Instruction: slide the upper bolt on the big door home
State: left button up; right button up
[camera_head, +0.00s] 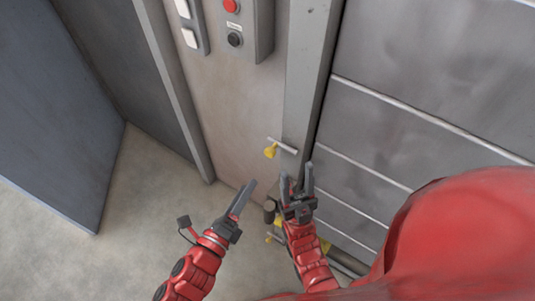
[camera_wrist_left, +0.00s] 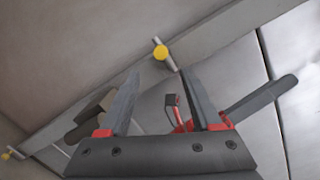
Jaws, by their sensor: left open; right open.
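The upper bolt (camera_head: 285,146) is a short pale bar with a yellow knob (camera_head: 270,151), lying across the edge of the big door (camera_head: 405,75) and its grey post. Its yellow knob also shows in the left wrist view (camera_wrist_left: 160,52), just beyond and between my left fingertips. My left gripper (camera_head: 248,186) is open and empty, below and left of the bolt in the head view. My right gripper (camera_head: 297,174) is open and empty, just below the bolt. How far the bolt sits in its keeper is too small to tell.
A lower yellow-knobbed bolt (camera_head: 269,239) and a dark handle (camera_head: 269,209) sit below, partly behind my right gripper. A control box (camera_head: 247,25) with red and black buttons and a white-switch panel (camera_head: 188,22) are on the wall above. Floor at left is clear.

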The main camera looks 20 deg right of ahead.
aim_at(268, 155)
pick_arm(q)
jog(key=p+x, duration=0.2)
jog(key=x, duration=1.1)
jog(key=shift+s, duration=0.1)
grip_shut()
jog(key=shift+f, duration=0.1)
dwell(0.8)
